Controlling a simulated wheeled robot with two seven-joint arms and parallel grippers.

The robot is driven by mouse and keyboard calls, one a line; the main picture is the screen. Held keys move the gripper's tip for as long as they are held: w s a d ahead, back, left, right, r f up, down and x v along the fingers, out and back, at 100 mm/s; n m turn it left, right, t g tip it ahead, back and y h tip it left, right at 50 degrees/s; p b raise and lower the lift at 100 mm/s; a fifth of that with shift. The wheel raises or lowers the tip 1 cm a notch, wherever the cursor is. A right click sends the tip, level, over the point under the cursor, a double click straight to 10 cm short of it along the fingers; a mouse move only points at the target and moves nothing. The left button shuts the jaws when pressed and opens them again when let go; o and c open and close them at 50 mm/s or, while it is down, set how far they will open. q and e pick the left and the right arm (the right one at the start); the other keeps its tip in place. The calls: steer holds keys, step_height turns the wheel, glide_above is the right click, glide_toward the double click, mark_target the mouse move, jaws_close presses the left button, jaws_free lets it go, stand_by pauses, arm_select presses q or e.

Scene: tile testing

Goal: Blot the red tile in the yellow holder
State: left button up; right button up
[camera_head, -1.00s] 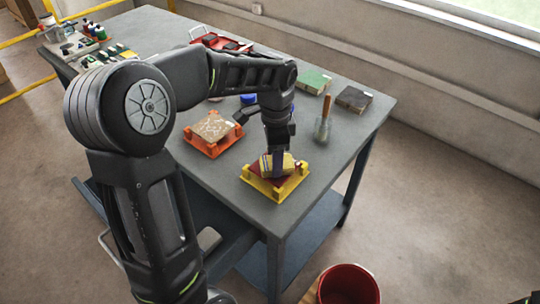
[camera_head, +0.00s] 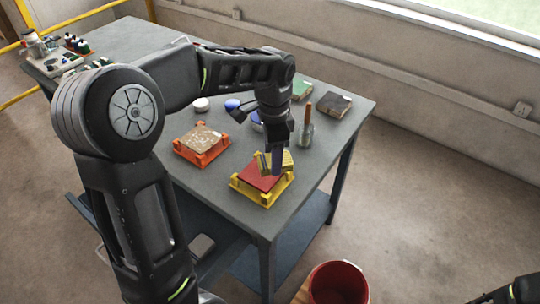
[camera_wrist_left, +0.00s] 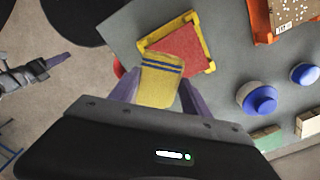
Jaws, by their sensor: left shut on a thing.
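The red tile (camera_head: 258,177) lies flat in the yellow holder (camera_head: 263,203) near the table's front corner. The wrist view shows the tile (camera_wrist_left: 182,47) and the holder's yellow rim (camera_wrist_left: 208,27) too. My left gripper (camera_head: 276,163) is shut on a yellow blotting pad with blue stripes (camera_wrist_left: 160,82). The pad also shows in the head view (camera_head: 286,158), over the back right edge of the tile and holder. I cannot tell whether it touches the tile. What seems to be my right gripper (camera_wrist_left: 45,68) is at the wrist view's left edge, its opening unclear.
An orange holder with a speckled tile (camera_head: 203,137) stands to the left. A wooden-handled tool (camera_head: 307,125), a dark block (camera_head: 335,104), a green block (camera_head: 301,90) and blue round items (camera_head: 232,104) are behind.

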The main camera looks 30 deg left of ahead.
arm_select(q)
steer(key=shift+r+p, duration=0.5)
steer(key=shift+r, duration=0.45)
